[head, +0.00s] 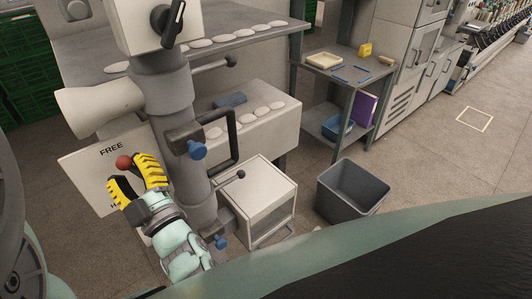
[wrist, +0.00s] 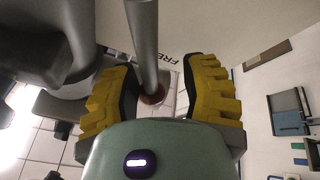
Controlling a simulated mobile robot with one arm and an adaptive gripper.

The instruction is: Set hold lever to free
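The hold lever ends in a red ball knob (head: 124,162), just below the word FREE on a pale plate (head: 84,165). A letter H shows low on the plate; the rest of that word is hidden by my gripper. My gripper (head: 127,171) has yellow ridged fingers, open, one on each side of the knob. In the wrist view the red knob (wrist: 152,95) sits between the spread fingers (wrist: 158,85), with a gap visible on the right. A grey rod (wrist: 143,40) runs down to the knob. Most of the lever's shaft is hidden in the head view.
A grey machine column (head: 165,95) stands right beside my gripper, with a dark loop handle (head: 235,140) and a blue knob (head: 197,150). A pale cone (head: 95,108) juts out above the plate. A grey bin (head: 352,188) and a white box (head: 268,200) stand to the right.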

